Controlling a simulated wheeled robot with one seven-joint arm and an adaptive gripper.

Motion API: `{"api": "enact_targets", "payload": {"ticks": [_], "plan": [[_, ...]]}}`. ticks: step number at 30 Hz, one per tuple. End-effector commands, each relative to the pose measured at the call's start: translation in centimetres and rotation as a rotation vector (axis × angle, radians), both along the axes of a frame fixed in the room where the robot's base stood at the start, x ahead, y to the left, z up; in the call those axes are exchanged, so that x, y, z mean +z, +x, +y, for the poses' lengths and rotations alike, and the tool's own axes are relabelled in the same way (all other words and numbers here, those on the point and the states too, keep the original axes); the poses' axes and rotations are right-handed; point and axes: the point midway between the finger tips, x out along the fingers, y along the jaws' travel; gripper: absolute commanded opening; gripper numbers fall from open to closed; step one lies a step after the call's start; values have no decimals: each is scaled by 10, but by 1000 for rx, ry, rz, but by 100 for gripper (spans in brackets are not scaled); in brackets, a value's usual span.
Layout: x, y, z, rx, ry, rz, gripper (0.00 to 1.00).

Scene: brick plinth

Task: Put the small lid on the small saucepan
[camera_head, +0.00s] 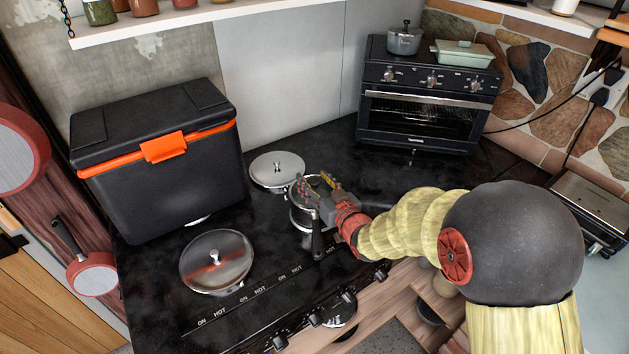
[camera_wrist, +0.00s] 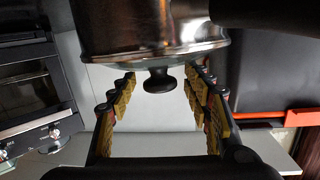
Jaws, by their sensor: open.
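The small saucepan (camera_head: 301,220), shiny metal with a black handle (camera_head: 317,242) towards the front, stands on the black stovetop. In the upside-down wrist view its metal wall (camera_wrist: 150,22) fills the top. The small lid (camera_wrist: 130,60), with a pale glassy rim and black knob (camera_wrist: 159,80), lies on the saucepan's mouth; I cannot tell whether it is fully seated all round. My gripper (camera_head: 322,184) is open at the saucepan's top and hides much of the lid in the head view. In the wrist view the knob lies between the open fingertips (camera_wrist: 162,78), apart from both.
A metal lid (camera_head: 278,168) lies behind and left of the saucepan. A large glass lid (camera_head: 217,265) lies at front left. A black cooler (camera_head: 160,170) with an orange latch stands left; a toaster oven (camera_head: 425,105) stands at back right. Stovetop between saucepan and oven is clear.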

Motion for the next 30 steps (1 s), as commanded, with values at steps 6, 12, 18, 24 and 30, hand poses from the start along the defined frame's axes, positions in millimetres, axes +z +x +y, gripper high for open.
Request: {"api": "enact_targets", "payload": {"ticks": [6,12,18,24,30], "plan": [[4,-19,-11,-2,0,-1,50],[9,-54,-29,-3,0,-2,50],[14,-85,-45,-3,1,-3,50],[17,-102,-53,-1,0,-2,50],[17,-105,-54,0,0,-2,50]]}}
